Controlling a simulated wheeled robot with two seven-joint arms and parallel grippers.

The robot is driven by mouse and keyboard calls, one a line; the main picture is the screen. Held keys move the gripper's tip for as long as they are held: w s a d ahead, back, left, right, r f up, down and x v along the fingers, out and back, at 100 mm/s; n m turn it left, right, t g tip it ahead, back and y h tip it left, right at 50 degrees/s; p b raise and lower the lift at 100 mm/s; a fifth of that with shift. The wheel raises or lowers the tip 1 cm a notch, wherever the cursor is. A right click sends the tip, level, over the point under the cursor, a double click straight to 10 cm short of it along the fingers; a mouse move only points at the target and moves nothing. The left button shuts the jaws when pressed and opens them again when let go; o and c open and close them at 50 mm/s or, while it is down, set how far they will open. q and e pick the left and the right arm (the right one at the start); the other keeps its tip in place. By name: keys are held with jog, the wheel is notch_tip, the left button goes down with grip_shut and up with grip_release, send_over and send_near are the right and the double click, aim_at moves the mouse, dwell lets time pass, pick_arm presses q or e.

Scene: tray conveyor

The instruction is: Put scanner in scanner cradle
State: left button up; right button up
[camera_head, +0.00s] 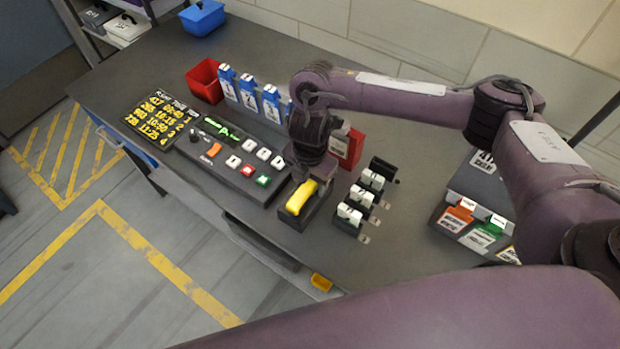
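The yellow scanner (299,199) lies at a tilt over the black scanner cradle (290,222), a small open-topped block at the front of the desk. Its lower part looks to be within the cradle's walls, but I cannot tell whether it is fully seated. My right gripper (318,181) points down at the scanner's far end, touching it or just above it. Its fingertips are mostly hidden, so I cannot see whether they are closed on the scanner. My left gripper is not in view.
A button panel (235,160) lies left of the cradle, and several white rolls in black holders (352,212) stand close on its right. Blue numbered holders (248,92) and a red bin (205,82) are behind. The desk's right middle is clear.

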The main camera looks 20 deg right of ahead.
aim_at(310, 183)
notch_tip(310, 183, up, 12)
jog(key=p, duration=0.1)
jog(key=shift+r, duration=0.2)
dwell(0.4)
dwell(0.5)
